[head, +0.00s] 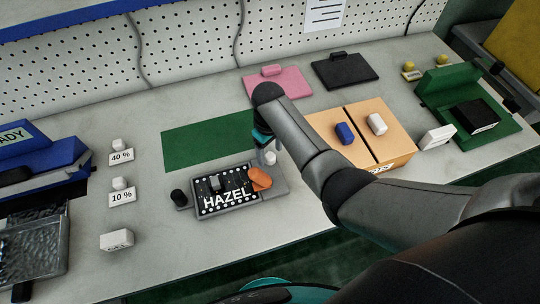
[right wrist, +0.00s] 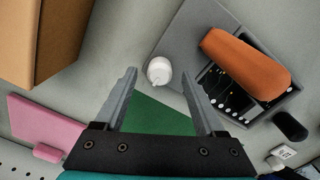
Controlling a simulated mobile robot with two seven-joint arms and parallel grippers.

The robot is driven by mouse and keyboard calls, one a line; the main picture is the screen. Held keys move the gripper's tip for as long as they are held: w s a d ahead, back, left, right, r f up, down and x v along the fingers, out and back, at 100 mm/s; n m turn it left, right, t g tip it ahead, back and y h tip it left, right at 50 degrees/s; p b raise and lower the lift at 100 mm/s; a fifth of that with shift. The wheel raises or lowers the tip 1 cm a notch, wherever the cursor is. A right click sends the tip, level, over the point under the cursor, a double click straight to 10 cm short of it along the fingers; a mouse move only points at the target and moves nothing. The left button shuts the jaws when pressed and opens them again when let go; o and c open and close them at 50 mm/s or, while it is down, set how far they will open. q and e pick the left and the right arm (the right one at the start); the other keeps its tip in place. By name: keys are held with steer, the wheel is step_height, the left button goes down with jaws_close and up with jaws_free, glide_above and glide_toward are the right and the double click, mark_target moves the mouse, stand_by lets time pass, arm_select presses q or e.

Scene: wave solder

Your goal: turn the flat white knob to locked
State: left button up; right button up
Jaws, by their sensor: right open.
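The flat white knob (head: 270,157) sits on the grey plate (head: 277,182) beside the black HAZEL board (head: 226,199). In the right wrist view the knob (right wrist: 159,70) is round, with a small pointer at its lower edge. My right gripper (right wrist: 158,73) is open, and the knob appears in the gap between its fingertips. I cannot tell how far below the tips it is, and no contact shows. In the head view my right arm comes in from the right and hides most of this gripper. My left gripper is not in view.
An orange piece (head: 259,179) lies over the board's corner near the knob, and a black knob (head: 179,197) stands at the plate's left. A cardboard box (head: 398,152) is to the right. The flat green mat (head: 205,142) behind the plate is clear.

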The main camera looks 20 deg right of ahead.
steer(key=shift+f, duration=0.8)
jaws_close()
